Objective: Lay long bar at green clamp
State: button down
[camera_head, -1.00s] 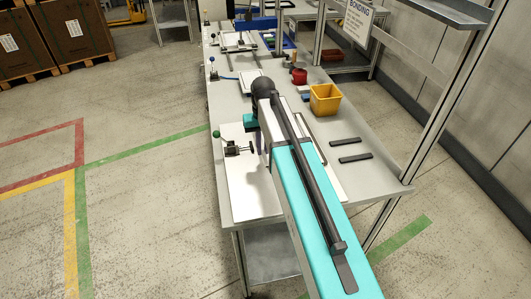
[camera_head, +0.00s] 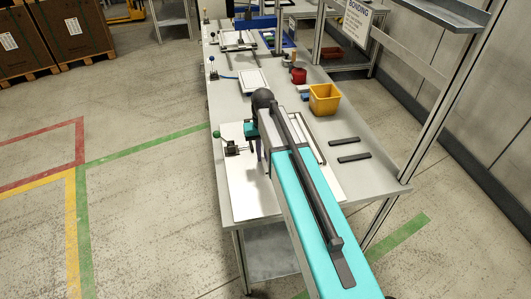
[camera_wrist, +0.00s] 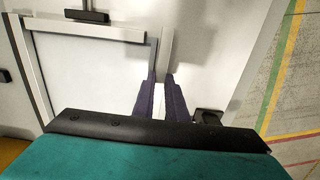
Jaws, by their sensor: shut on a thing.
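My gripper (camera_wrist: 161,84) is shut on a pale grey long bar (camera_wrist: 167,46), which runs up the wrist view from between the dark fingers. Its near part is hidden by the gripper. I cannot tell whether the bar touches the white board (camera_wrist: 100,75) below. In the head view the arm hides the bar, and my gripper (camera_head: 259,149) shows only in part over the board (camera_head: 246,190). The green clamp (camera_head: 218,134), with a green knob and dark body, stands at the board's left edge, left of my gripper.
Pale strips (camera_wrist: 88,28) frame the board's top and left side in the wrist view, with a dark clamp (camera_wrist: 87,15) on the top one. Two dark bars (camera_head: 349,149), a yellow bin (camera_head: 324,99) and a red pot (camera_head: 298,75) stand on the bench's right side.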

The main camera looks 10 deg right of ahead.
jog(key=shift+f, duration=0.1)
jog(key=c, duration=1.8)
grip_release()
jog(key=shift+o, duration=0.2)
jog(key=shift+r, duration=0.2)
notch_tip(320, 180, up, 12)
jog(key=b, duration=0.3)
jog(key=shift+b, duration=0.35)
jog(key=shift+s+f, duration=0.1)
jog(key=shift+f, duration=0.05)
